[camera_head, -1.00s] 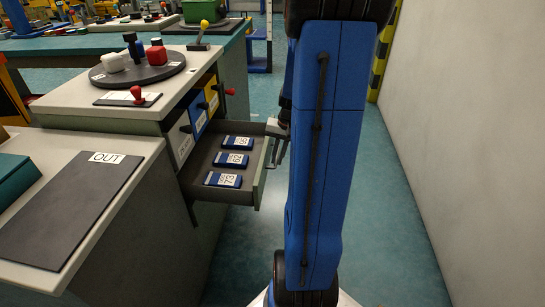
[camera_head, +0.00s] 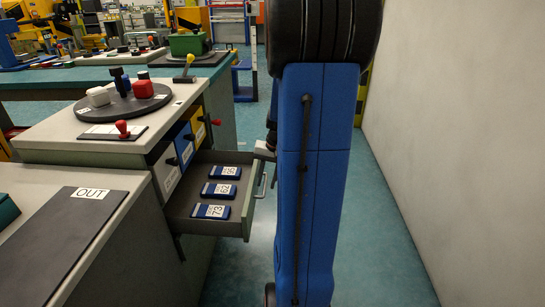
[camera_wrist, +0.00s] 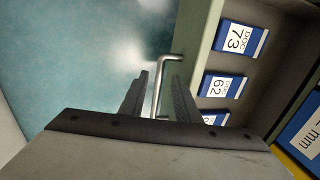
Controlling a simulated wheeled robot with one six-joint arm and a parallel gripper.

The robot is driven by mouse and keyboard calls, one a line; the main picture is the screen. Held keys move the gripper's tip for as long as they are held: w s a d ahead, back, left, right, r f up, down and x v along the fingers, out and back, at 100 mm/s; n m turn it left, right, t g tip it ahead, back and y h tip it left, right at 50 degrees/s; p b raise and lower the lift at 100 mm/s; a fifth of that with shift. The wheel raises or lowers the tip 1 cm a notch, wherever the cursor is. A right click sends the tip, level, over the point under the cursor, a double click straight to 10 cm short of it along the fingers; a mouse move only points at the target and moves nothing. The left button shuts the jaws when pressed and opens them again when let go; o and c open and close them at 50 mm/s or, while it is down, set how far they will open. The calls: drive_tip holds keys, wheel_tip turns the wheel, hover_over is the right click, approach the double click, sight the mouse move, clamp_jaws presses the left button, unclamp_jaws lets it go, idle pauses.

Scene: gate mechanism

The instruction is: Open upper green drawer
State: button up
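The green drawer (camera_head: 248,207) in the side of the cabinet is pulled well out. It holds blue blocks (camera_head: 218,190) with white labels, including 73 and 62. Its silver handle (camera_wrist: 162,80) is on the drawer front and also shows in the head view (camera_head: 262,184). My gripper (camera_wrist: 160,76) has its two dark fingers apart, one on each side of the handle in the wrist view. The right finger is close to the handle; I cannot tell whether they touch. In the head view, my blue arm hides most of the gripper.
A yellow drawer (camera_head: 199,134), a blue drawer (camera_head: 184,150) and a white-labelled front (camera_head: 167,172) are beside the open drawer. A red knob (camera_head: 123,128) and a round dark tray (camera_head: 118,107) are on the cabinet top. The wall (camera_head: 450,130) is on the right, with clear floor before it.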

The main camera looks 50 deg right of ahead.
wheel_tip(320, 180, up, 14)
drive_tip(key=s+d, duration=0.1)
drive_tip(key=s, duration=0.1)
drive_tip(key=shift+s+d+r, duration=0.15)
drive_tip(key=shift+d, duration=0.25)
drive_tip(key=s+a+r+n+t+h, duration=0.1)
drive_tip(key=s+a+n, duration=0.15)
drive_tip(key=a, duration=0.95)
drive_tip(key=s+a+r+n+h, duration=0.15)
drive_tip(key=a+n, duration=0.25)
drive_tip(key=a, duration=0.7)
drive_tip(key=s+a+f+n+t+y, duration=0.1)
drive_tip(key=s+a+f+n+t, duration=0.1)
drive_tip(key=s+a, duration=0.5)
drive_tip(key=shift+s+a+f+n, duration=0.25)
drive_tip(key=shift+f+n, duration=0.25)
drive_tip(key=shift+n, duration=0.45)
